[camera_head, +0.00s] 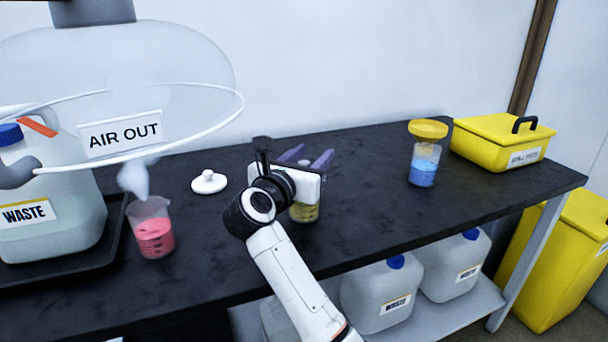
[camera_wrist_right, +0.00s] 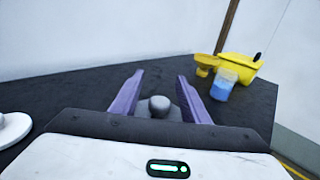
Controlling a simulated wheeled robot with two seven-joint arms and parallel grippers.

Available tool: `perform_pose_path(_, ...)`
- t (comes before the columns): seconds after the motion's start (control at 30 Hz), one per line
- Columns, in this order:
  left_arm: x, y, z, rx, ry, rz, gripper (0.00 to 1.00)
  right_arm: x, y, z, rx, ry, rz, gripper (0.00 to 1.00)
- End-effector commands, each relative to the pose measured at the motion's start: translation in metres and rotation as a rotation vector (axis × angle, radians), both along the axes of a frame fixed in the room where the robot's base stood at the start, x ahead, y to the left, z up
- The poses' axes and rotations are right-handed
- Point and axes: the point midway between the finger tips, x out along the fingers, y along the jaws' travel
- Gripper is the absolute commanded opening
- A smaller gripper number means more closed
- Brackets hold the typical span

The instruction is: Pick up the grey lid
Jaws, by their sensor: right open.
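The grey lid (camera_wrist_right: 159,104) shows its round knob between the two purple fingers of my right gripper (camera_wrist_right: 160,84) in the right wrist view. In the head view my right gripper (camera_head: 308,157) is open over a beaker with yellow liquid (camera_head: 304,213), and it hides most of the lid and the beaker's top. The fingers stand on either side of the knob with gaps, so nothing is gripped. My left gripper is not in view.
A white lid (camera_head: 209,182) lies on the black bench (camera_head: 370,227) to the left. A beaker with pink liquid (camera_head: 153,236) stands farther left, near the waste can (camera_head: 60,222).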

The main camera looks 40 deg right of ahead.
Motion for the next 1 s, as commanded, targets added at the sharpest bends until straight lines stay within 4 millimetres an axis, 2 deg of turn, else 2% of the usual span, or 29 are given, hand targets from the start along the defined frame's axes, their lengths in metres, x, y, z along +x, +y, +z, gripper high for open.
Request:
perform_pose_path(0.03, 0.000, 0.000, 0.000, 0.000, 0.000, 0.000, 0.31, 0.000, 0.000, 0.000, 0.000, 0.000, 0.000, 0.38)
perform_pose_path(0.27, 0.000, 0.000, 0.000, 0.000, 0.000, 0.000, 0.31, 0.000, 0.001, 0.000, 0.000, 0.000, 0.001, 0.00)
perform_pose_path(0.53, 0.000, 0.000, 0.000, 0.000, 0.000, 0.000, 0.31, 0.000, 0.001, 0.001, 0.000, -0.001, 0.001, 0.00)
perform_pose_path(0.67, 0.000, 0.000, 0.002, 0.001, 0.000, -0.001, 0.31, 0.000, 0.001, 0.008, 0.001, -0.003, 0.001, 0.00)
perform_pose_path(0.87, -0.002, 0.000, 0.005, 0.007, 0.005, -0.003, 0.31, 0.000, 0.001, 0.034, 0.001, -0.005, 0.001, 0.00)
perform_pose_path(1.0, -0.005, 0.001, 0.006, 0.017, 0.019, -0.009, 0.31, 0.000, 0.001, 0.070, 0.004, -0.010, 0.001, 0.00)
